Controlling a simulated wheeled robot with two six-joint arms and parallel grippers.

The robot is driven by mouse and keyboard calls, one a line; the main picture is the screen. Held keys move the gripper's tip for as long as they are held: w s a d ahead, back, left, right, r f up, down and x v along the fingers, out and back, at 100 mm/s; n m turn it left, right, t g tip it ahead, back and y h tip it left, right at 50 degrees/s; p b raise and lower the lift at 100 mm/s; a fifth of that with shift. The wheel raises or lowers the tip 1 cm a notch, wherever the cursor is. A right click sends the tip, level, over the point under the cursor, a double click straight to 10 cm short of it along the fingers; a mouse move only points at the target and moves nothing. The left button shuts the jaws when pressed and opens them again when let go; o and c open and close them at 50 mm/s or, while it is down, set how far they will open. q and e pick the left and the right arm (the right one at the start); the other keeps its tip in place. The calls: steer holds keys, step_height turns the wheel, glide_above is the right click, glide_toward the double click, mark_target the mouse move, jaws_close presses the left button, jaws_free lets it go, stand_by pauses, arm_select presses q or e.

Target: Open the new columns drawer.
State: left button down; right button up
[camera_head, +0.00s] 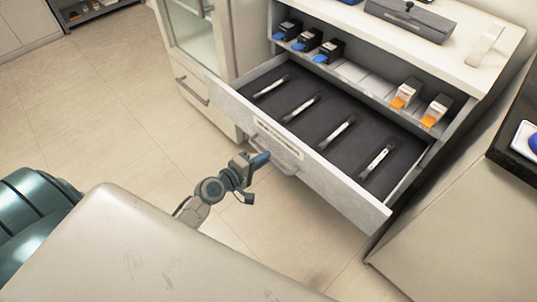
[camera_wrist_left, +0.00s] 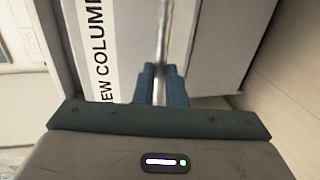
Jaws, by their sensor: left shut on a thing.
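The new columns drawer (camera_head: 300,160) is pulled out of its cabinet in the head view. Several slim white columns lie in its dark lined bottom. Its front carries a label and a bar handle (camera_head: 275,155). My left gripper (camera_head: 258,161) is at the left part of that handle, shut on it. In the left wrist view the fingers (camera_wrist_left: 164,84) close on the metal handle bar (camera_wrist_left: 165,45), beside a label (camera_wrist_left: 96,50) reading "EW COLUM", its ends cut off. My right gripper is in neither view.
A shelf above the drawer holds blue-tipped holders (camera_head: 308,41) on the left and orange-tipped ones (camera_head: 405,93) on the right. A grey case (camera_head: 410,20) lies on the counter top. A glass-door cabinet (camera_head: 195,40) stands to the left. The floor left of the drawer is clear.

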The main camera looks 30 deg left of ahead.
arm_select(q)
steer(key=shift+s, duration=0.1)
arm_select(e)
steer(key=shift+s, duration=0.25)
arm_select(q)
steer(key=c, duration=1.5)
jaws_free()
steer(key=shift+a, duration=0.1)
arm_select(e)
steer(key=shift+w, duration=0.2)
